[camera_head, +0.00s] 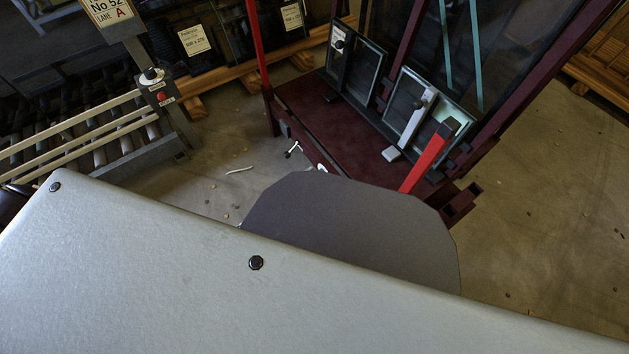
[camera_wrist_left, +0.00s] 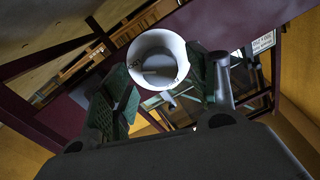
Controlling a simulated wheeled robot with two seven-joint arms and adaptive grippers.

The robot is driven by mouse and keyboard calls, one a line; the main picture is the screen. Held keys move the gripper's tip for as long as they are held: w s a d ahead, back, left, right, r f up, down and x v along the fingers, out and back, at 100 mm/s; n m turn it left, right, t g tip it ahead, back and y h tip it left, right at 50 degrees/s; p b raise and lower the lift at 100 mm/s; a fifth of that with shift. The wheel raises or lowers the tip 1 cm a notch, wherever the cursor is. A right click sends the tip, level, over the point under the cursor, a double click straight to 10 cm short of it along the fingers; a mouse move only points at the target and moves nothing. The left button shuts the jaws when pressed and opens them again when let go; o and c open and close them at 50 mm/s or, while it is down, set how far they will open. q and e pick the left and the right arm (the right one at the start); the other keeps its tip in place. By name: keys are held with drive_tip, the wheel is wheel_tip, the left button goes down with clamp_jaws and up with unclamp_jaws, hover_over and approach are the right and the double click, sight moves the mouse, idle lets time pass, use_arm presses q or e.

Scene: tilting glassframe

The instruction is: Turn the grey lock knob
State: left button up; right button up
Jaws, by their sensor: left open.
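In the left wrist view a pale, round, cup-like part, seemingly the grey lock knob (camera_wrist_left: 157,60), shows between and beyond the green-padded fingers of my left gripper (camera_wrist_left: 161,78). The fingers are apart, one on each side of it in the picture. I cannot tell whether they touch it or how deep the gap is. The knob cannot be made out in the head view. There the dark red tilting frame (camera_head: 318,118) stands at the upper middle, its near side partly hidden by my own grey body. My right gripper is in neither view.
Two small glass panes (camera_head: 363,72) lean on the frame. A red post (camera_head: 428,157) rises at its near right corner. A roller conveyor (camera_head: 90,135) with a control box (camera_head: 158,92) stands at left. The floor (camera_head: 545,200) at right is mostly clear.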

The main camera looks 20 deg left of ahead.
use_arm(q)
drive_tip(key=shift+w+d, duration=0.2)
drive_tip(key=shift+w, duration=0.05)
drive_tip(key=c, duration=1)
